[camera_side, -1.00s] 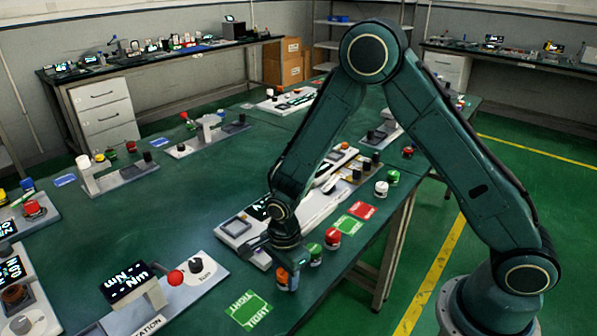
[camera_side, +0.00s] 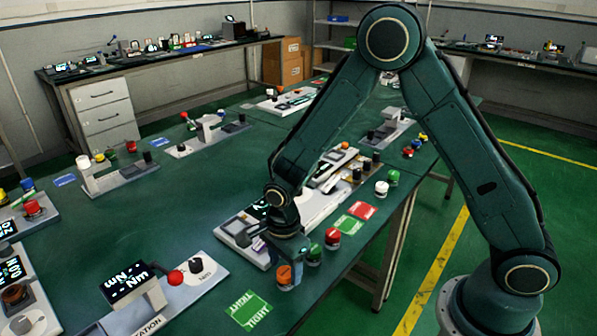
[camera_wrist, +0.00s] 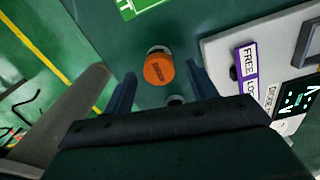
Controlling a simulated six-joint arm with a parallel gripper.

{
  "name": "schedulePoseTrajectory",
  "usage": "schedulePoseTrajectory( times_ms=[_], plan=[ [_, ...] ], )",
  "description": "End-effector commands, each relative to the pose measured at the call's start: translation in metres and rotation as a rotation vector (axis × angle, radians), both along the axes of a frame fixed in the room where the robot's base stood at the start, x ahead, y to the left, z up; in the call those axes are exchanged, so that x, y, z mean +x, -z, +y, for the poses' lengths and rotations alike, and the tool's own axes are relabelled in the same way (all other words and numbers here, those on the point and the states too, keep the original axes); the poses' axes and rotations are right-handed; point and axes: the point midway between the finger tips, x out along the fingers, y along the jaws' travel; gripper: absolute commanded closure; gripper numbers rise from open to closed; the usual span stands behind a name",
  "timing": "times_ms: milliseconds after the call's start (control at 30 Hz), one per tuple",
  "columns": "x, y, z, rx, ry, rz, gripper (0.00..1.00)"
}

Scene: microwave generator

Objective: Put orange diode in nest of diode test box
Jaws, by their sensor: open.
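The orange diode (camera_side: 286,277) stands upright on the green table near the front edge, with a pale base. My gripper (camera_side: 288,262) is open, pointing down just above and around it. In the wrist view the orange diode (camera_wrist: 158,68) shows between the two open fingers (camera_wrist: 160,80), with no clear contact. The diode test box (camera_side: 225,223) is a white panel with a lit display, behind the gripper. The wrist view shows its edge (camera_wrist: 222,48), with FREE and DIODE labels. I cannot make out its nest.
A green diode (camera_side: 314,254) and a red one (camera_side: 332,239) stand close to the right of the orange one. A green TIGHT card (camera_side: 249,310) lies to the left, near the front edge. Red and green cards (camera_side: 362,211) lie further right.

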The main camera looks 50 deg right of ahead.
Motion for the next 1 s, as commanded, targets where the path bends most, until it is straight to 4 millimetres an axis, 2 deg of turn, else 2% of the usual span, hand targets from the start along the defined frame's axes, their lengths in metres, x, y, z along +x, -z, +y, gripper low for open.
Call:
schedulePoseTrajectory(
  times_ms=[400, 600, 800, 1000],
  plan=[
    [0.004, -0.067, -0.001, 0.001, 0.000, -0.005, 0.43],
    [0.004, -0.092, -0.001, 0.001, 0.000, -0.003, 0.43],
    [0.003, -0.104, -0.001, 0.001, 0.000, -0.001, 0.43],
    [0.003, -0.106, -0.001, 0.000, 0.000, 0.000, 0.43]
  ],
)
